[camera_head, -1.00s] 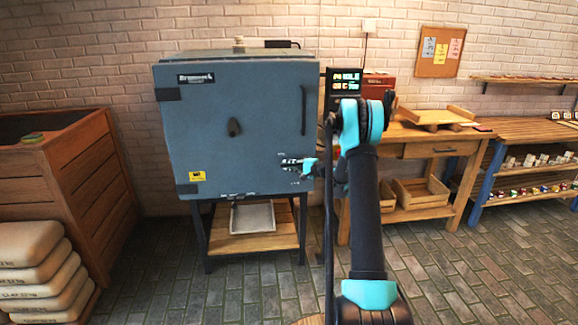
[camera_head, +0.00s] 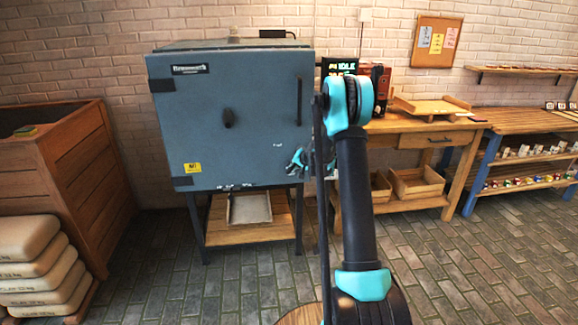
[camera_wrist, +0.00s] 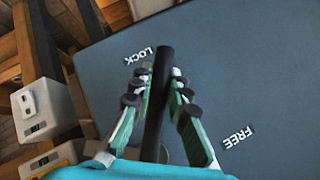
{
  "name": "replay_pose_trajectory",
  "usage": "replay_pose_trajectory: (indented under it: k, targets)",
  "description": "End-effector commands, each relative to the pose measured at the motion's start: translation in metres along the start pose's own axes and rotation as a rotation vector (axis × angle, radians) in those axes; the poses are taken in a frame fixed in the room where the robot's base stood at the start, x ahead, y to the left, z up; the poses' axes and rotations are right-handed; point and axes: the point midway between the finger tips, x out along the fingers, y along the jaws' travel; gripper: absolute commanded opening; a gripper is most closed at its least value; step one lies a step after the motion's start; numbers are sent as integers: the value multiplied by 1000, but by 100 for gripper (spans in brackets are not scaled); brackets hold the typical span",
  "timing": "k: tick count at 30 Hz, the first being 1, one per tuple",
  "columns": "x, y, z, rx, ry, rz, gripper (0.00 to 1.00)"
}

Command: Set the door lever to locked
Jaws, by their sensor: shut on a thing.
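The blue-grey kiln (camera_head: 230,90) stands against the brick wall with its door shut. The door lever is a dark bar (camera_wrist: 163,75) in the wrist view. Its outer end lies close to the word LOCK (camera_wrist: 140,56), while the word FREE (camera_wrist: 238,138) is farther off at the lower right. My gripper (camera_wrist: 160,80) has its teal-padded fingers on both sides of the lever, shut on it. In the head view my gripper (camera_head: 297,160) is at the door's lower right and covers most of the lever.
The door has a vertical handle (camera_head: 299,101) and a dark central knob (camera_head: 228,118). A wooden bin (camera_head: 65,150) and stacked sacks (camera_head: 35,265) stand at left. A workbench (camera_head: 425,135) stands behind my arm at right. The brick floor in front is open.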

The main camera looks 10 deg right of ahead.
Motion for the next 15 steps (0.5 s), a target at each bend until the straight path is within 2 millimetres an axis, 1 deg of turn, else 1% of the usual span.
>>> replay_pose_trajectory:
  k: [9, 15]
  targets:
    - [1, 23, -6, -204, 59, 203, 0]
    - [-1, 34, -11, -310, 88, 308, 0]
